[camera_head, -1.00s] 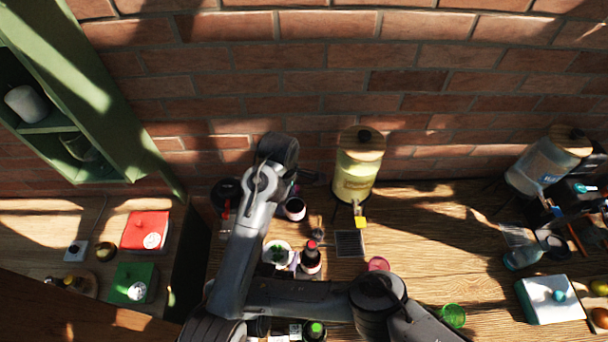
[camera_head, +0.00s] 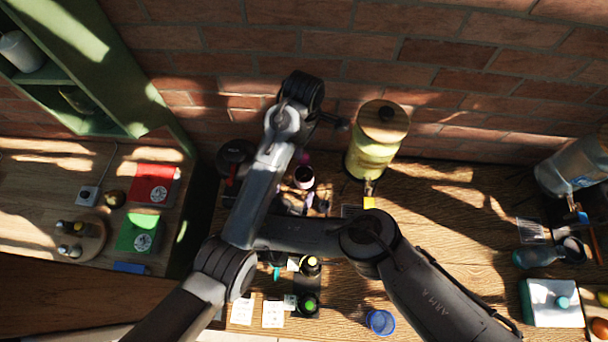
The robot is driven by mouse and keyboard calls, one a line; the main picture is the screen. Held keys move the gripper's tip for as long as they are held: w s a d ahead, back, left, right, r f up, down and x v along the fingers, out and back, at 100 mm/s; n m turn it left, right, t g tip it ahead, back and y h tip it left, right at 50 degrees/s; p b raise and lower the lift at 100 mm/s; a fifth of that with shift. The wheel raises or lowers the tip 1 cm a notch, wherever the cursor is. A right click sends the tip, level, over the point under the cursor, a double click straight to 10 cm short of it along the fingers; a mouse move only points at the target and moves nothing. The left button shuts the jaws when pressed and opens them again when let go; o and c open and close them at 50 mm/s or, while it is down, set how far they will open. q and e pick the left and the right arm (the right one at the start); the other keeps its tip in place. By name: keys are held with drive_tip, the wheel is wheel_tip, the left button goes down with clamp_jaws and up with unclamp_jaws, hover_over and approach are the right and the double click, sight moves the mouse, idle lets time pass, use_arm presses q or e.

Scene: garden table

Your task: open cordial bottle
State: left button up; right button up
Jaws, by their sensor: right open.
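The cordial bottle cannot be picked out for certain. A dark bottle with a yellow-green cap (camera_head: 310,264) stands upright at the front, just below my forearm in the picture. A second dark bottle with a green cap (camera_head: 308,304) stands in front of it. Both caps are on. My right gripper (camera_head: 340,123) shows small and dark beyond the wrist joint, left of the yellow drink dispenser, apart from both bottles. It is open, with nothing visible in it. My forearm hides part of the table behind these bottles. My left gripper is not in view.
The yellow dispenser (camera_head: 373,153) stands by the brick wall. A dark cup (camera_head: 304,177) stands beside my arm. A blue glass (camera_head: 380,322) and paper cards (camera_head: 273,314) lie near the front edge. The wooden table (camera_head: 450,220) is mostly bare right of the dispenser.

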sight(301, 178)
drive_tip(key=shift+x, duration=4.3)
drive_tip(key=shift+w+r, duration=0.1)
drive_tip(key=shift+r, duration=0.1)
